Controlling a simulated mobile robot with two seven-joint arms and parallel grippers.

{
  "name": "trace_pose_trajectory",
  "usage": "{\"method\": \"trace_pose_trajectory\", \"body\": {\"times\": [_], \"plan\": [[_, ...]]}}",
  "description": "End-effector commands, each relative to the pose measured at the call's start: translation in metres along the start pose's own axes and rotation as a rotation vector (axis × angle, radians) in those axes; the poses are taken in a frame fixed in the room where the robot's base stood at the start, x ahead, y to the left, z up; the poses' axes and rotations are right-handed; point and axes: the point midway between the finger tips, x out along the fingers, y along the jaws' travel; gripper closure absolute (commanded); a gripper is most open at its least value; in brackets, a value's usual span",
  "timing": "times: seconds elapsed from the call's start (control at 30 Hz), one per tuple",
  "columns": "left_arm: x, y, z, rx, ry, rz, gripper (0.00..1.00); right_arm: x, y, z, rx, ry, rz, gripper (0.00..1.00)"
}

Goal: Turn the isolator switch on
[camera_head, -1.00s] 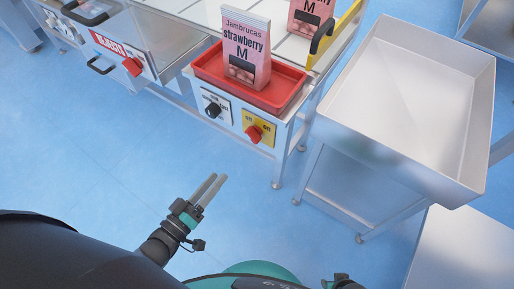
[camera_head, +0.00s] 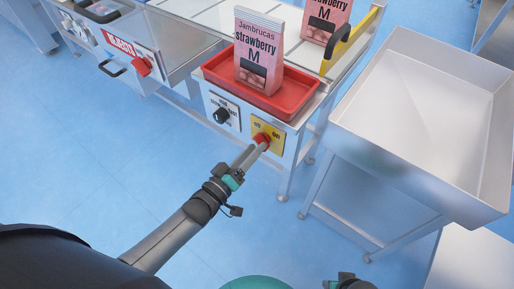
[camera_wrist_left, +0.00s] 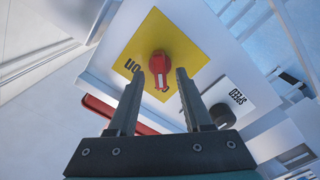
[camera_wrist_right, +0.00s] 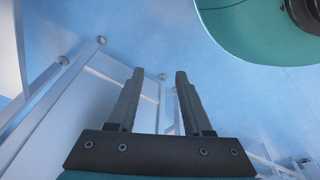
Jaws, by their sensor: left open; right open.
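The isolator switch is a red rotary knob (camera_head: 262,139) on a yellow plate (camera_head: 276,133) marked off and on, on the machine's front panel. In the left wrist view the red knob (camera_wrist_left: 166,66) sits just beyond and between the open fingertips, with a pale mark on it, on the yellow plate (camera_wrist_left: 150,30). My left gripper (camera_head: 260,148) is open, its fingers pointing at the knob; contact cannot be told. My right gripper (camera_wrist_right: 157,75) is open and empty over the floor; in the head view only part of its arm shows at the bottom.
A black speed knob (camera_head: 221,115) is left of the yellow plate. A red tray (camera_head: 290,103) with a strawberry pouch (camera_head: 257,50) sits above the panel. A red knob (camera_head: 142,66) is near the eject sign (camera_head: 119,44). A metal bin (camera_head: 420,115) stands at right.

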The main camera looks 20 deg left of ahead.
Motion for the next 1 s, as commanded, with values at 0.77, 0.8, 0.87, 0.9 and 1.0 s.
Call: {"method": "trace_pose_trajectory", "body": {"times": [0.77, 0.8, 0.87, 0.9, 1.0], "plan": [[0.020, 0.000, 0.001, 0.000, -0.001, -0.001, 0.69, -0.012, -0.003, -0.007, 0.003, 0.002, -0.005, 0.50], [0.020, 0.000, 0.001, 0.000, -0.001, -0.001, 0.74, -0.012, -0.003, -0.007, 0.003, 0.002, -0.005, 0.50], [0.020, 0.000, 0.001, 0.000, -0.001, -0.001, 0.80, -0.012, -0.003, -0.007, 0.003, 0.002, -0.005, 0.50], [0.020, 0.000, 0.001, 0.000, -0.001, -0.001, 0.85, -0.011, -0.003, -0.007, 0.003, 0.002, -0.005, 0.50], [0.020, 0.000, 0.001, 0.000, -0.001, -0.001, 0.96, -0.011, -0.003, -0.007, 0.003, 0.002, -0.005, 0.50]]}}
